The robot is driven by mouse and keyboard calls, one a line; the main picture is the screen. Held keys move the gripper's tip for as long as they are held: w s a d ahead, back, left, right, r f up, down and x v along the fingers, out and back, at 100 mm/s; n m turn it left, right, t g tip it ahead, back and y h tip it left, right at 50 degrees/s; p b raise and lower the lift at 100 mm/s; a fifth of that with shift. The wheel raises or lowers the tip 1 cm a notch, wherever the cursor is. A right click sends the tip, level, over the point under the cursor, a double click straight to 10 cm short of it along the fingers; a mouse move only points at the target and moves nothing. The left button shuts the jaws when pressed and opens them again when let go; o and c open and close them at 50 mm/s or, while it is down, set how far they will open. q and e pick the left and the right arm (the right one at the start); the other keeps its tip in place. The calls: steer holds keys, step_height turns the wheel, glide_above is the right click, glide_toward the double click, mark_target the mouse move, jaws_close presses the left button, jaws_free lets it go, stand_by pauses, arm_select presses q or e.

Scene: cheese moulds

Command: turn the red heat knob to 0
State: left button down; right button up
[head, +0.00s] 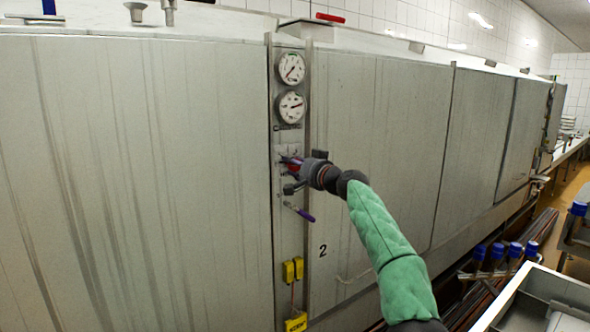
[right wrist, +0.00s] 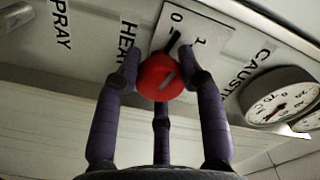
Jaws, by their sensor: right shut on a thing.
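The red heat knob (right wrist: 160,78) is round, with a short grey mark on its face. In the right wrist view it sits between the dark purple fingers of my right gripper (right wrist: 161,75), which is shut on it. A black pointer-like piece (right wrist: 173,42) shows between the knob and the figures, close to the 0; the exact setting is hard to read. In the head view my right gripper (head: 292,163) is at the control strip and mostly hides the knob. My left gripper is not in view.
Two round gauges (head: 290,88) sit above on the control strip. A lever with a purple handle (head: 300,212) and yellow boxes (head: 292,270) are below. SPRAY and CAUSTIC labels flank HEAT. A steel bin (head: 540,290) stands at the lower right.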

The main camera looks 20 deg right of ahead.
steer(key=shift+d+r+n, duration=0.1)
steer(key=shift+r+n, duration=0.1)
steer(key=shift+n, duration=0.7)
steer(key=shift+s+r, duration=0.1)
steer(key=shift+r, duration=0.05)
steer(key=o, duration=1.2)
steer(key=shift+c, duration=0.2)
steer(key=shift+f, duration=0.2)
steer(key=v, duration=1.1)
steer(key=shift+s+d, duration=0.15)
steer(key=shift+s, duration=0.2)
